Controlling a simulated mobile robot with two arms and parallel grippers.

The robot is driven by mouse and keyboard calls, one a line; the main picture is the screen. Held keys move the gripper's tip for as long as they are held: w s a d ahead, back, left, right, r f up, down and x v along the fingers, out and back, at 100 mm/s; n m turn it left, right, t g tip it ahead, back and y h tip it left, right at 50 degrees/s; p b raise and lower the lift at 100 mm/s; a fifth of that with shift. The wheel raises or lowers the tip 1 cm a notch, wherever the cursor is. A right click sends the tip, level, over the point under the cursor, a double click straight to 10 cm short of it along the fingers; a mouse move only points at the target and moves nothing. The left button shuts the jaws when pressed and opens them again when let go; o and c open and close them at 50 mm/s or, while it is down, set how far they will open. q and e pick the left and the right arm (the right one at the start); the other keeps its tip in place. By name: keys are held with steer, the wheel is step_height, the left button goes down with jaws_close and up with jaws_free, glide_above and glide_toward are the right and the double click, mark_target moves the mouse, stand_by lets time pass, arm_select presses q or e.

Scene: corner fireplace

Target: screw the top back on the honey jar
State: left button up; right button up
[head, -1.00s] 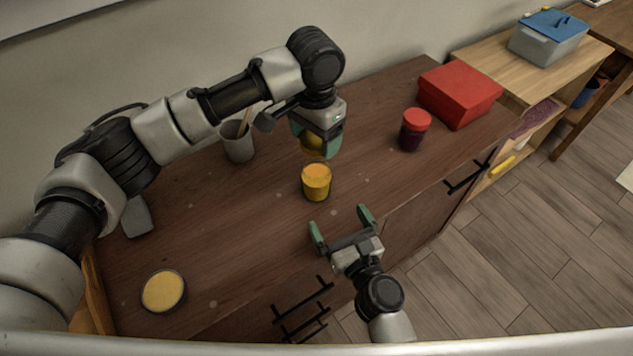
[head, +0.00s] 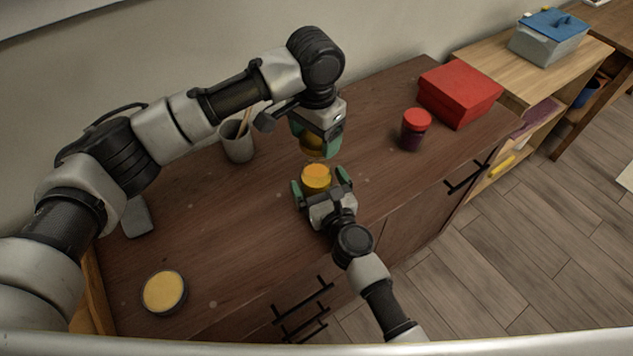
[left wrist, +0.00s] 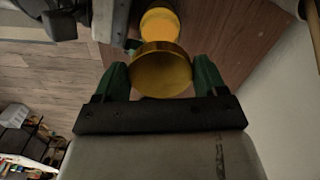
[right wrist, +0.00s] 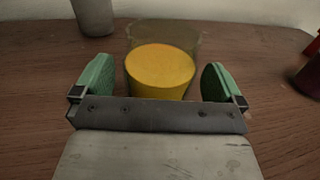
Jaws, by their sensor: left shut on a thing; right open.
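The honey jar (head: 316,177) stands upright and open on the wooden cabinet top, with orange-yellow honey in it. It also shows in the right wrist view (right wrist: 160,72) and, partly hidden, in the left wrist view (left wrist: 160,24). My left gripper (head: 316,142) is shut on the gold lid (left wrist: 160,70) and holds it above and a little behind the jar. In the head view the lid is mostly hidden by the fingers. My right gripper (head: 320,185) is open, with one green finger on either side of the jar and gaps to it in the right wrist view (right wrist: 158,85).
A dark jar with a red lid (head: 414,132) and a red box (head: 459,95) stand to the right. A grey cup (head: 238,144) with wooden sticks stands behind left. A round yellow-topped tin (head: 164,291) lies at the front left. The cabinet top (head: 235,225) between is clear.

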steer(key=shift+w+a, duration=0.3)
steer(key=shift+w, duration=0.3)
steer(key=shift+c, duration=0.2)
steer(key=c, duration=1.3)
arm_select(q)
glide_above(315, 173)
steer(key=shift+f, duration=2.45)
steer(key=shift+f, duration=0.1)
steer(key=shift+f, duration=0.8)
steer(key=shift+f, duration=0.55)
